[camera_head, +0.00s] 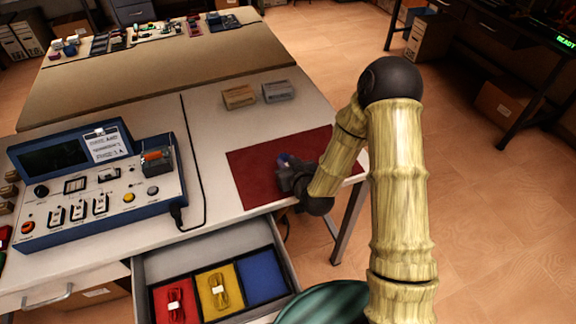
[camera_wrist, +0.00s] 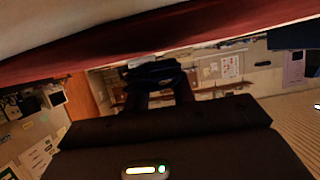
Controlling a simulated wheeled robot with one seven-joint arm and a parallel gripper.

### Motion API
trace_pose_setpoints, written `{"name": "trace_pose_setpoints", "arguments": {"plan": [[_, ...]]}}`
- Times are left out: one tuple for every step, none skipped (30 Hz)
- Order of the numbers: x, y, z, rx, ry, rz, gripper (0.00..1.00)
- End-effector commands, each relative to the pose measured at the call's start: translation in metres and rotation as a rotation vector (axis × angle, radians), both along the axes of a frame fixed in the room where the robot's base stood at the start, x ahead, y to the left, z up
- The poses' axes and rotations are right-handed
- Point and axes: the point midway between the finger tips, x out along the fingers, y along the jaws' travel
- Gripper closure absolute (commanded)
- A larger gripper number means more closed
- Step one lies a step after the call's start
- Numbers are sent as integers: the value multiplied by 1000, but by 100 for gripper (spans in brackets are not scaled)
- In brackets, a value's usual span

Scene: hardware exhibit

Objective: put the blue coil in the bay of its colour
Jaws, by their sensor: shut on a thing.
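The blue coil (camera_head: 283,158) shows as a small blue patch at the tip of my gripper (camera_head: 286,168), over the dark red mat (camera_head: 252,180). In the wrist view the coil (camera_wrist: 152,71) is a dark blue bundle held between the two dark fingers. My gripper is shut on it; whether the coil touches the mat I cannot tell. The open drawer (camera_head: 205,248) at the front of the table has three bays. The red bay and yellow bay each hold a coil of their colour. The blue bay (camera_head: 262,277) at the right is empty.
A blue test console (camera_head: 95,190) with switches stands at the left, its black cable running across the tabletop. Two small boxes, tan (camera_head: 239,97) and grey (camera_head: 278,91), sit behind the mat. The tabletop between console and mat is mostly clear.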

Motion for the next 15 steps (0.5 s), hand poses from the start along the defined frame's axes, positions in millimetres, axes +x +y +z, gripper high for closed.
{"name": "trace_pose_setpoints", "arguments": {"plan": [[0, 0, -7, 0, 2, 1, 97], [0, 0, -9, 1, 1, 1, 97], [0, 0, -11, 1, 1, 1, 97], [0, 0, -11, 2, 0, 1, 97], [0, 0, -11, 1, -1, 1, 97], [0, 0, -11, 1, -2, 1, 97], [0, 0, -11, 1, -2, 0, 97], [0, 0, -11, 1, -2, 0, 97], [0, 0, -11, 0, -1, 0, 97], [0, 0, -11, 0, -1, 0, 97], [0, 0, -11, 0, -1, 0, 97], [0, 0, -12, 0, -1, 0, 97], [0, 0, -13, 0, -1, 0, 97], [0, 0, -14, 0, -1, 0, 97], [0, 0, -15, 0, -1, 0, 97]]}}
